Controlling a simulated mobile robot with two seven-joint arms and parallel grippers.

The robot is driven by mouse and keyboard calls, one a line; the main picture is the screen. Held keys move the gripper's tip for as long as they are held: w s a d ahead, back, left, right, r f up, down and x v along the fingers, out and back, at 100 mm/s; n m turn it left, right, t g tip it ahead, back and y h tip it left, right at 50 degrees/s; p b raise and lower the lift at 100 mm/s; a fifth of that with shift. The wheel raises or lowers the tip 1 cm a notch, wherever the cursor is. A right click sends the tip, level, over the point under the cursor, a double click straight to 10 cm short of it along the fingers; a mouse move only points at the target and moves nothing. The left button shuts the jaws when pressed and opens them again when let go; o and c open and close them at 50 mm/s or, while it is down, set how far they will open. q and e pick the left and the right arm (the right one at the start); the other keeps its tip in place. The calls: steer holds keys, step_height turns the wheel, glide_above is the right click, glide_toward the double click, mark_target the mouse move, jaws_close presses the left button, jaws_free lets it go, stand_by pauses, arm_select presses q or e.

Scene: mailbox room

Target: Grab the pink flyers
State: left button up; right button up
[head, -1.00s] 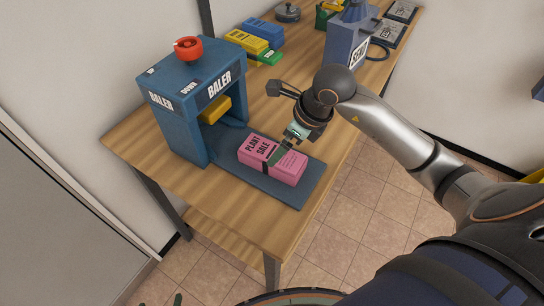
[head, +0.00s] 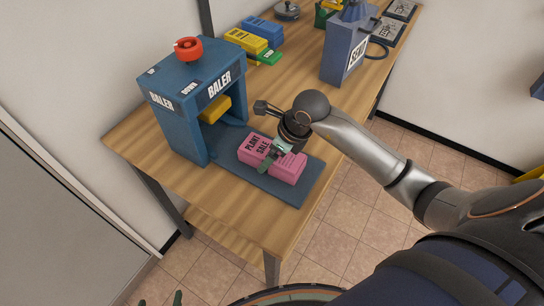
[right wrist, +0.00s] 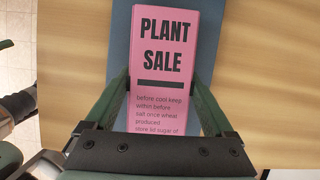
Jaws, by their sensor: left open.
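A pink bundle of flyers (head: 287,168) marked "PLANT SALE" lies flat on the blue baler's base plate. The bundle also fills the middle of the right wrist view (right wrist: 163,50). My right gripper (head: 271,161) is over the bundle, with its arm coming in from the right. In the right wrist view its two green fingers are spread, one along each long side of the bundle; whether they touch it is unclear. Only the green fingertips of my left gripper (head: 161,301) show at the bottom left edge of the head view, apart and empty.
The blue baler (head: 187,122) with a red knob stands just left of the bundle. Yellow (head: 245,40) and blue (head: 265,31) bundles lie farther back. A blue-grey machine (head: 345,58) stands at the back right.

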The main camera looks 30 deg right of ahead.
steer(key=shift+r, duration=0.1)
jaws_close()
stand_by(0.4)
steer(key=shift+r, duration=0.15)
steer(key=shift+w+r, duration=0.1)
steer(key=shift+r, duration=0.15)
step_height(320, 180, up, 3)
steer(key=shift+d+f+b, duration=0.15)
steer(key=shift+b, duration=0.3)
steer(key=s+d+r, duration=0.1)
steer(key=r, duration=0.1)
steer(key=s+d+r, duration=0.1)
steer(key=r, duration=0.1)
steer(key=s+d+r, duration=0.1)
steer(key=s+r, duration=0.1)
steer(key=shift+s+d+b, duration=0.1)
steer(key=shift+d+b, duration=0.2)
steer(key=s+d+r+b, duration=0.3)
steer(key=s+d, duration=0.2)
steer(key=s, duration=0.1)
steer(key=shift+s+d+r, duration=0.2)
steer(key=shift+s, duration=0.05)
